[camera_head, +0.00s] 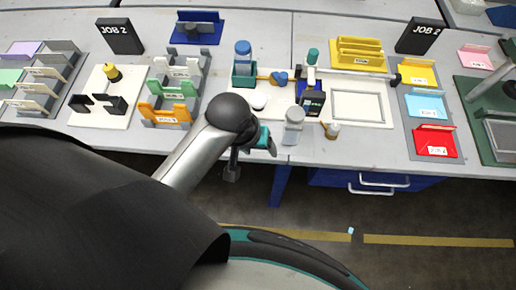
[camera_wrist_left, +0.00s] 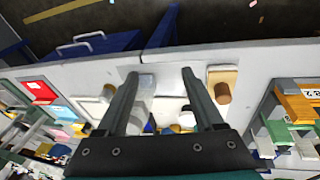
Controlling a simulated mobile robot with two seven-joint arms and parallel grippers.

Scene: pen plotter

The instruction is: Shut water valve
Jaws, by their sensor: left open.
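I cannot be sure which thing is the water valve. A blue, knob-like piece (camera_head: 279,77) sits on the plotter station at the middle of the table in the head view. A brown knob (camera_wrist_left: 222,92) on a tan base shows beside the fingers in the left wrist view; in the head view my arm seems to hide it. My left gripper (camera_head: 252,153) hangs at the table's front edge, with its open fingers also in the left wrist view (camera_wrist_left: 160,73). Nothing is held. A grey-white jar (camera_wrist_left: 146,82) appears between the fingers, beyond them. My right gripper is not seen.
A grey-capped jar (camera_head: 293,125) and a small brown-and-white bottle (camera_head: 332,130) stand near the front edge. A black box (camera_head: 312,102) stands behind them. An orange holder (camera_head: 165,113) lies to the left, a red one (camera_head: 435,140) to the right.

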